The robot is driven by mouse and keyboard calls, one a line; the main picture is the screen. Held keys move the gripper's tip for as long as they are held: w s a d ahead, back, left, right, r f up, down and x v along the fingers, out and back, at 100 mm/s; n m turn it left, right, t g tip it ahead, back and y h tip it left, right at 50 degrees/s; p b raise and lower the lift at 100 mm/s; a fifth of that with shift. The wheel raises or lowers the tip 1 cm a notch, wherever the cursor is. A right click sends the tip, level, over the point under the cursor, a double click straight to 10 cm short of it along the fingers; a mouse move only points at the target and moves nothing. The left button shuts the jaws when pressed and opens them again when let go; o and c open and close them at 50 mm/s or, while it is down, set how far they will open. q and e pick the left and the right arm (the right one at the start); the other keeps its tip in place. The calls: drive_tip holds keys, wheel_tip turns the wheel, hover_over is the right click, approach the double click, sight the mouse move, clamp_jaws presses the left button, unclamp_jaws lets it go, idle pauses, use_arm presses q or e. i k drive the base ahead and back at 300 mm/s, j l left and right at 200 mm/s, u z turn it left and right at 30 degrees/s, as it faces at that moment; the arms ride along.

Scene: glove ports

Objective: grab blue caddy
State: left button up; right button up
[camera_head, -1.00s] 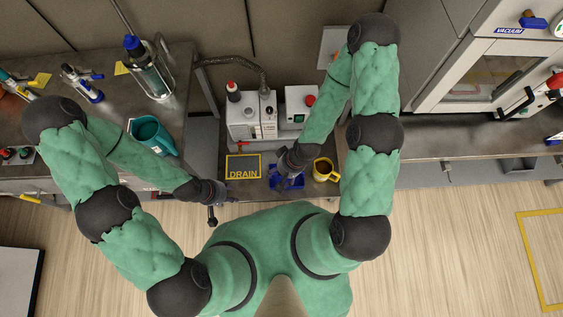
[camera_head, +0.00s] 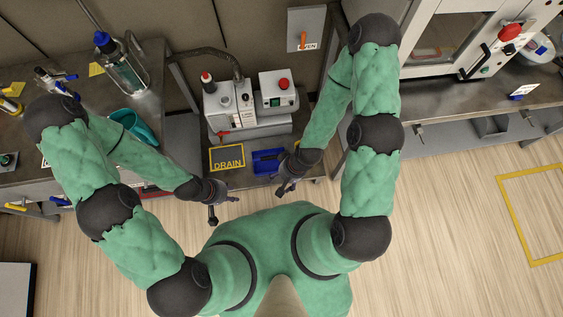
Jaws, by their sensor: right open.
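The blue caddy (camera_head: 266,157) sits on the low middle table, right of the yellow DRAIN label. My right gripper (camera_head: 286,190) is open and empty, just in front of the caddy's right side. The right gripper and wrist hide part of the caddy's right end; I cannot tell whether they touch it. My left gripper (camera_head: 225,205) is open and empty near the table's front edge, below the DRAIN label and left of the caddy.
The DRAIN label (camera_head: 227,158) lies left of the caddy. A white pump unit (camera_head: 229,107) and a box with a red button (camera_head: 278,92) stand behind. A teal container (camera_head: 136,125) sits on the left bench. Open floor lies at the right.

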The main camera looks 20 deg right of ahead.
sight(265, 162)
drive_tip(key=k+l+z, duration=0.1)
drive_tip(key=k+z, duration=0.15)
drive_tip(key=k+u, duration=0.1)
drive_tip(key=u, duration=0.95)
